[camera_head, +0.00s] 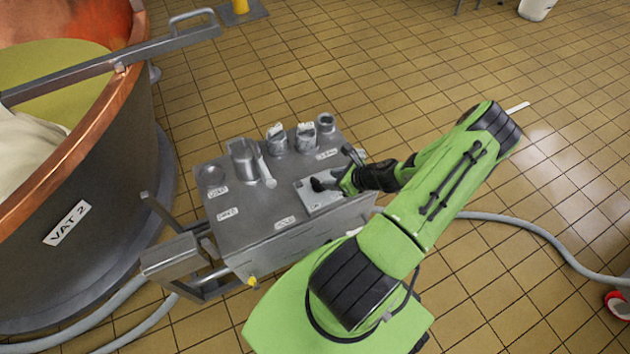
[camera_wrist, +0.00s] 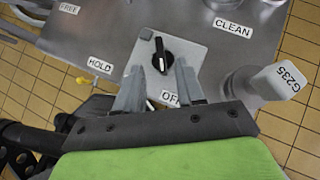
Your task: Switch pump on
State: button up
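A black rotary knob (camera_wrist: 158,53) with a white pointer line sits on a light square plate (camera_wrist: 190,48) in the wrist view. The pointer line faces down toward the OFF label (camera_wrist: 173,98). In the head view the plate (camera_head: 325,206) lies at the right front of the grey metal console top (camera_head: 255,215), partly covered by my gripper. My gripper (camera_wrist: 159,68) is open. Its two grey fingers stand apart, with their tips on either side of the knob's near end; I cannot tell whether they touch it.
Several metal cups and jars (camera_head: 243,158) stand along the back of the console. A copper-rimmed vat marked VAT 2 (camera_head: 100,255) stands at left. A grey hose (camera_head: 540,235) crosses the floor at right. The tiled floor (camera_head: 400,60) behind the console is mostly clear.

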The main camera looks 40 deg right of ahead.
aim_at(317, 181)
jog(key=b+x, duration=0.2)
jog(key=x, duration=0.6)
jog(key=shift+w+f, duration=0.15)
jog(key=shift+f, duration=0.05)
grip_shut()
